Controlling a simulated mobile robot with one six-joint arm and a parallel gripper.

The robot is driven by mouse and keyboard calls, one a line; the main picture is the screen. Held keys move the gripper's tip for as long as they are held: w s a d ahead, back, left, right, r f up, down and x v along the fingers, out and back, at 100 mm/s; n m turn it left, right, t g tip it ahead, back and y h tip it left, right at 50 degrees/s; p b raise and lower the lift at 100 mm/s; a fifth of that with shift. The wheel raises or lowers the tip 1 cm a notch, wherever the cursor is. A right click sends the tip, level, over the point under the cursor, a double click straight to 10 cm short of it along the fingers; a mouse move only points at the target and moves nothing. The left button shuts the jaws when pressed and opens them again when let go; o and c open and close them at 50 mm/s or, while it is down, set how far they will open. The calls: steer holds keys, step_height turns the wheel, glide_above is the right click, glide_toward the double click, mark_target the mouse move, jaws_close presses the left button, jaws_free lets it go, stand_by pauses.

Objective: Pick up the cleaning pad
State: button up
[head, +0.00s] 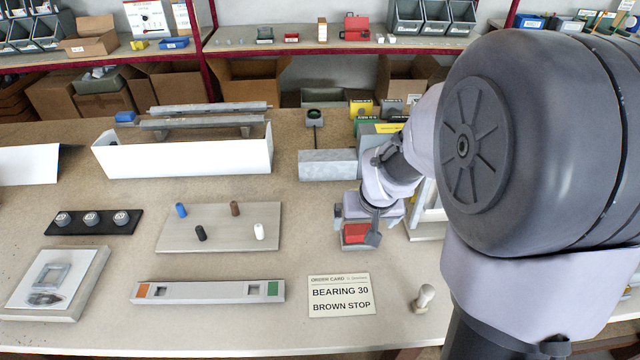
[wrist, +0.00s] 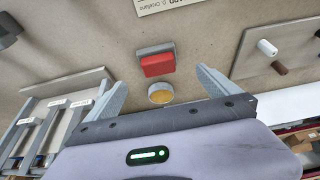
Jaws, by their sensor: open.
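A red and grey block (wrist: 157,63), which looks like the cleaning pad, lies on the bench in the wrist view. My gripper (wrist: 158,84) is open, its fingers apart on either side of the space below the block in that view. No finger is seen gripping it. In the head view, the red face of the block (head: 355,233) shows at my gripper (head: 358,218), which partly hides it. A round yellow piece (wrist: 160,93) lies between the fingers in the wrist view, close to the block. I cannot tell the exact height of my fingers above the bench.
An order card (head: 340,295) lies in front of the block. A pale knobbed tool (head: 424,298) stands to the right. A board with several pegs (head: 220,240) is on the left. A grey metal block (head: 328,165) stands behind. Bare bench surrounds the pad's near side.

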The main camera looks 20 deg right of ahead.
mark_target(359, 230)
steer(key=b+x, duration=0.2)
steer(key=x, duration=0.5)
steer(key=shift+w+d+f, duration=0.1)
steer(key=shift+w+f, duration=0.05)
steer(key=shift+f, duration=0.1)
steer(key=b+x, duration=0.1)
steer(key=x, duration=0.2)
steer(key=b+x, duration=0.1)
steer(key=x, duration=0.1)
steer(key=shift+w+d+r+b, duration=0.1)
steer(key=shift+w+d+b, duration=0.25)
steer(key=shift+s+r, duration=0.1)
